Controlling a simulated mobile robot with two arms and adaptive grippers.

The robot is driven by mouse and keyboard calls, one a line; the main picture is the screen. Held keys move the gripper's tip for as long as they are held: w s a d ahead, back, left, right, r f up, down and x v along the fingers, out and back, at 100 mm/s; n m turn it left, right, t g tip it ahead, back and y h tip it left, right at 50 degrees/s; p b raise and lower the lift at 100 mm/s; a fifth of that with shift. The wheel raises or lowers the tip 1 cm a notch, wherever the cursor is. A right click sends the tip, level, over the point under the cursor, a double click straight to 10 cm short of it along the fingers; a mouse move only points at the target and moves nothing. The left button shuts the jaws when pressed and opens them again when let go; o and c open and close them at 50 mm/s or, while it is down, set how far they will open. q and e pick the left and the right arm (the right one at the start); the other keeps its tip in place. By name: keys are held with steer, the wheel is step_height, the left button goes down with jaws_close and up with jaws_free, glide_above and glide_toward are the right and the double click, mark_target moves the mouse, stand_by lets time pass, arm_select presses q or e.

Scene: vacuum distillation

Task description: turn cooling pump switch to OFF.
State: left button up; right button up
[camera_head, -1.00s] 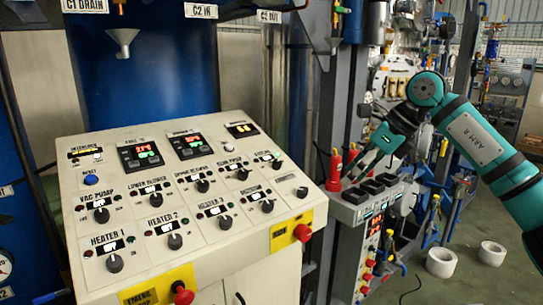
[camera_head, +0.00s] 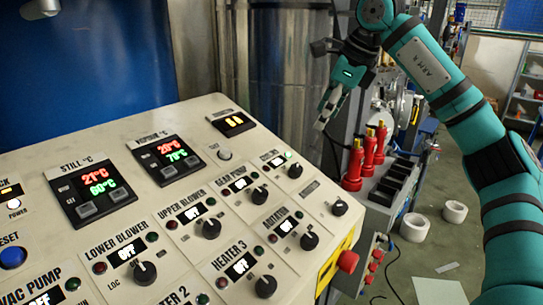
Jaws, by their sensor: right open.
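The control panel (camera_head: 95,130) is cream, with several black rotary knobs, each beside a small display and indicator lights. No label clearly reads cooling pump. The knob at the upper right of the switch rows (camera_head: 295,171) has a small label too blurred to read. Left of it is the knob under a label ending in "PUMP" (camera_head: 260,195). My right gripper (camera_head: 328,108) is open and empty, in the air above and beyond the panel's right upper corner, apart from every knob. My left gripper is not in view.
A red emergency button (camera_head: 347,262) sticks out of the panel's right side. Red bottle-like parts (camera_head: 353,165) and a smaller grey control box (camera_head: 383,190) stand right of the panel. A blue tank (camera_head: 80,60) and a metal column (camera_head: 285,60) are behind. White rings (camera_head: 414,227) lie on the floor.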

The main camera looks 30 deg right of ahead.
steer(key=f, duration=0.1)
steer(key=p, duration=0.3)
glide_above(297, 168)
steer(key=s, duration=0.2)
steer(key=f, duration=1)
steer(key=shift+d, duration=0.4)
steer(key=p+x, duration=0.1)
steer(key=x, duration=0.2)
steer(key=shift+a+f+p, duration=0.1)
steer(key=shift+f+p, duration=0.2)
steer(key=shift+f, duration=0.1)
steer(key=shift+w+f, duration=0.3)
steer(key=shift+f, duration=0.25)
steer(key=c, duration=1.1)
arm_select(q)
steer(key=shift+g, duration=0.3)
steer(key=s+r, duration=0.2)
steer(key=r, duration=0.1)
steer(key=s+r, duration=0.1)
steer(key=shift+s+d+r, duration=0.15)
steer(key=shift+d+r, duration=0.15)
arm_select(e)
steer(key=shift+c, duration=0.2)
